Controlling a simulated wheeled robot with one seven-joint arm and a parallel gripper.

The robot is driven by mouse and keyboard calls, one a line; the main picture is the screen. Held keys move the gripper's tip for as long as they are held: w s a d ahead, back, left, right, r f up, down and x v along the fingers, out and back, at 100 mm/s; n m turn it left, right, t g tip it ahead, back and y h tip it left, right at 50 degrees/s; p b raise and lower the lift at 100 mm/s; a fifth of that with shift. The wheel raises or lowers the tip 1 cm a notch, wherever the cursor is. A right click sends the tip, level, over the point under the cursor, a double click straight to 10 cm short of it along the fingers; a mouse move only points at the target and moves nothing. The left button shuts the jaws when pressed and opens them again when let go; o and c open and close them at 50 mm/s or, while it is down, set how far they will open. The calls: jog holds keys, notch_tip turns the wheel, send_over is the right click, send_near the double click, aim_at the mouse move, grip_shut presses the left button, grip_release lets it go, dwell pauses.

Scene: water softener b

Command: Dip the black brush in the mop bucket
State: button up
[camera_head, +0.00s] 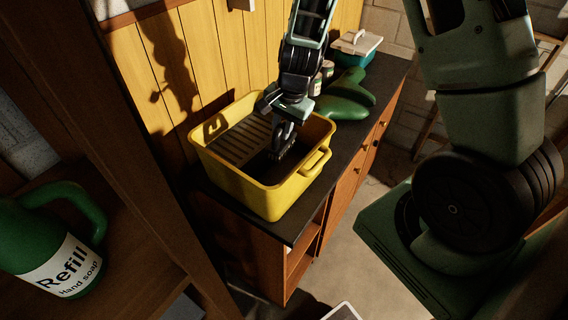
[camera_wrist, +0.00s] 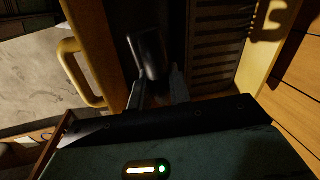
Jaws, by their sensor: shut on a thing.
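The yellow mop bucket (camera_head: 268,203) stands on the dark countertop, with a slatted grid (camera_head: 238,141) in its left-back part and a handle on its right side. My gripper (camera_head: 283,140) points down into the bucket's open part. It is shut on the black brush (camera_wrist: 150,55), which lies between the fingers in the wrist view. In the head view the brush is dark against the dark inside and hard to make out. The wrist view shows the bucket's yellow walls (camera_wrist: 95,50) on both sides of the brush. I cannot tell whether the brush touches the bottom.
A green object (camera_head: 345,95) and a teal-and-white box (camera_head: 356,47) stand on the countertop (camera_head: 393,72) behind the bucket. A green hand soap bottle (camera_head: 50,245) is on a shelf at the left. A wood-panelled wall (camera_head: 215,50) rises behind the bucket.

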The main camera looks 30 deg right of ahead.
jog(key=shift+r+p, duration=2.8)
jog(key=shift+r, duration=0.7)
jog(key=shift+s+f, duration=0.1)
jog(key=shift+s, duration=0.05)
